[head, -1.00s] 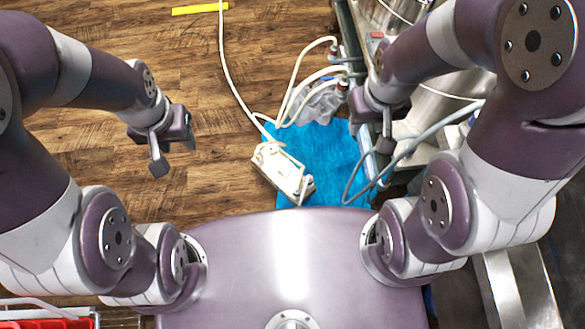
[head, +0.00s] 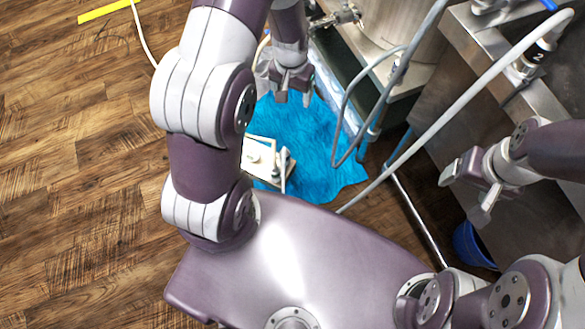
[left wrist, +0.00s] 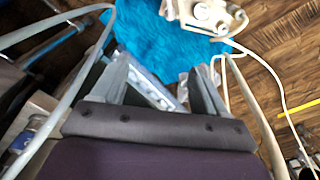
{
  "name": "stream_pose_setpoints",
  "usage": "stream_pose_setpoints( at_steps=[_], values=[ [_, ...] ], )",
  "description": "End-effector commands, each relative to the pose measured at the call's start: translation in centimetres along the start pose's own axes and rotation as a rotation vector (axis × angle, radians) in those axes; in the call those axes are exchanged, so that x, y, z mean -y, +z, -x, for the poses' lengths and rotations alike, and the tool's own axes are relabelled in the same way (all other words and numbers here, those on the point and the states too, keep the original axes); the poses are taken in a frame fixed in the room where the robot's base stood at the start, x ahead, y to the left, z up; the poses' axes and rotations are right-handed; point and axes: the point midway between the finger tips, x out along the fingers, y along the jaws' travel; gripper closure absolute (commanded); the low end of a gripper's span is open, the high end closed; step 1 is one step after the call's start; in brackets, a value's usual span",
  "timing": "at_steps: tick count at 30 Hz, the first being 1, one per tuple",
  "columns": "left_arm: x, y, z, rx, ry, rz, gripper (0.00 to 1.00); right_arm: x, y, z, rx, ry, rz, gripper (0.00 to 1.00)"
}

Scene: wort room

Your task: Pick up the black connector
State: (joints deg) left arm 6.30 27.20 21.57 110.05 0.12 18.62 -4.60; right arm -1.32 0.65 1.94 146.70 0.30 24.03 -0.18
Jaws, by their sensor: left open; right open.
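My left gripper (head: 294,97) is open and empty above the far part of the blue mat (head: 310,135), beside the steel stand. In the left wrist view its two fingers (left wrist: 160,80) are spread, with a pale, clear-looking strip behind the gap. My right gripper (head: 468,186) is open and empty in front of the steel counter at the right. A white box with cables (head: 262,158) rests on the mat, partly hidden by my left arm. It also shows in the left wrist view (left wrist: 208,14).
A grey hose (head: 450,108) crosses from the steel counter (head: 545,95) towards the floor, and another loops beside the mat. A steel vessel (head: 395,30) stands at the back. A blue bucket (head: 470,245) is under the counter.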

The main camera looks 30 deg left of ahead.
Motion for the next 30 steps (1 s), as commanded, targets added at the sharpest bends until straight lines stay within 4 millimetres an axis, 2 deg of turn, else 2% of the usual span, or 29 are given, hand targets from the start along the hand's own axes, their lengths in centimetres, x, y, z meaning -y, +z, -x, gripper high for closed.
stream_pose_setpoints(
  at_steps=[1, 3, 6, 9, 12, 17, 22, 26, 30],
  values=[
    [0.7, -0.2, -10.1, 0.015, 0.0, 0.009, 0.26, 0.0, 0.9, -7.6, -0.001, 0.0, 0.0, 0.24],
    [1.6, -0.6, -17.1, 0.025, 0.001, 0.017, 0.26, 0.0, 1.3, -11.6, -0.001, 0.0, 0.0, 0.24],
    [2.5, -0.8, -24.8, 0.036, 0.001, 0.027, 0.26, 0.0, 1.8, -15.7, -0.001, 0.0, 0.0, 0.24],
    [3.1, -0.7, -29.4, 0.042, 0.002, 0.032, 0.26, 0.0, 2.0, -17.9, -0.002, 0.0, 0.0, 0.24],
    [3.4, -0.6, -31.5, 0.045, 0.002, 0.035, 0.26, 0.0, 2.1, -18.7, -0.002, 0.0, 0.0, 0.24],
    [3.5, -0.4, -33.8, 0.046, 0.002, 0.035, 0.26, 0.0, 2.3, -20.0, -0.003, 0.0, 0.0, 0.24],
    [3.5, -0.2, -38.0, 0.047, 0.002, 0.035, 0.26, -0.1, 2.6, -22.7, -0.002, 0.0, 0.0, 0.24],
    [3.5, -0.2, -39.5, 0.045, 0.002, 0.035, 0.26, -0.1, 2.7, -23.7, -0.002, 0.0, 0.0, 0.24],
    [3.5, -0.2, -42.0, 0.045, 0.002, 0.035, 0.26, -0.1, 3.0, -26.1, -0.002, 0.0, 0.0, 0.24]
  ],
)
